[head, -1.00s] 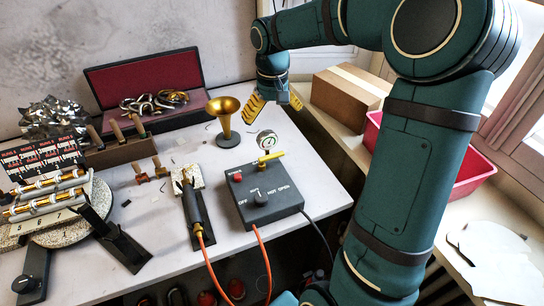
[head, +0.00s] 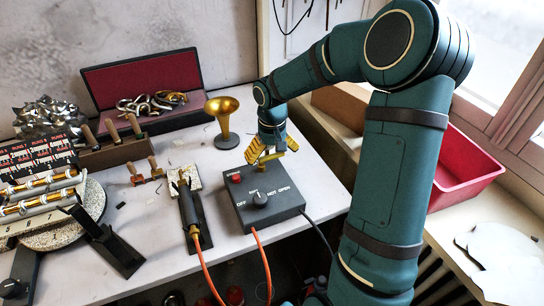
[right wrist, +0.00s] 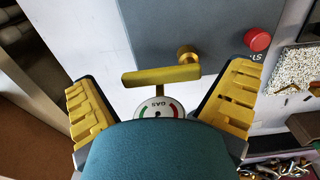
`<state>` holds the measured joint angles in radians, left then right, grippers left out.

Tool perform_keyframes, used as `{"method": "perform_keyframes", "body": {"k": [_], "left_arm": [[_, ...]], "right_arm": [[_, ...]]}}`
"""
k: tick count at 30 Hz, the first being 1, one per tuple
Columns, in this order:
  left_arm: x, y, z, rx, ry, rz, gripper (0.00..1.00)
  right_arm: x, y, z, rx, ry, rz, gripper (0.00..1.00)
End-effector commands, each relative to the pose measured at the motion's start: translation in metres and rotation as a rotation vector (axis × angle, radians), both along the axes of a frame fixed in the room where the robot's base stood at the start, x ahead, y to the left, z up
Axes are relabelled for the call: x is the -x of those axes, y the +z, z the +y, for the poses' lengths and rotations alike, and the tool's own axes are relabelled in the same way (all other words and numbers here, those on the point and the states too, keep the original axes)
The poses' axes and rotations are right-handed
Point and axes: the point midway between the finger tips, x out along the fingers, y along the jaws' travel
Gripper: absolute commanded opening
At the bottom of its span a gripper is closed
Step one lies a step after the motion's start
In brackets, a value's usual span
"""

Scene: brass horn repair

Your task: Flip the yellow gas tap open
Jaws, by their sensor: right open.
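The yellow gas tap (head: 268,157) is at the back edge of the dark grey control box (head: 262,211), on the worktable. In the right wrist view the tap lever (right wrist: 160,77) is a flat yellow bar lying crosswise beside a brass stub (right wrist: 187,55) on the box. The round gauge marked GAS (right wrist: 157,108) is just below the lever, partly hidden by my wrist. My right gripper (head: 271,150) is open, with a finger on each side of the lever; a gap shows on both sides. My left gripper is out of view.
A torch (head: 192,210) in a stand is to the left, with orange hoses at the front. A red bin (head: 468,165) is at the right.

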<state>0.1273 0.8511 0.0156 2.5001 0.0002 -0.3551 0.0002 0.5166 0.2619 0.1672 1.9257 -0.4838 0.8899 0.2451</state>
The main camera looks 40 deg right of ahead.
Motion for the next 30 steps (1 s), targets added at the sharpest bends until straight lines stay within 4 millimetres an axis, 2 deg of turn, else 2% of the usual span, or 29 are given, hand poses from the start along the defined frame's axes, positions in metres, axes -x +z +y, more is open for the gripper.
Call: {"method": "perform_keyframes", "body": {"k": [9,11,15,16,30], "left_arm": [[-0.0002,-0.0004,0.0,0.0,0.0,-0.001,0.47],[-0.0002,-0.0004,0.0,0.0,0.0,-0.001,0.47],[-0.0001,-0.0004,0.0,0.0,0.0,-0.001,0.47],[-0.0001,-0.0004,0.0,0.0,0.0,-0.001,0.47],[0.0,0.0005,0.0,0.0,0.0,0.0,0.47]], "right_arm": [[0.0,-0.0025,0.0001,0.0,0.0,-0.001,1.0],[0.0,-0.0025,0.0001,0.0,0.0,0.0,0.82],[0.0,-0.0025,0.0001,0.0,0.0,0.0,0.33],[0.0,-0.0025,0.0001,0.0,0.0,0.0,0.3],[-0.0048,-0.0037,0.0018,-0.002,-0.011,0.003,0.29]]}}
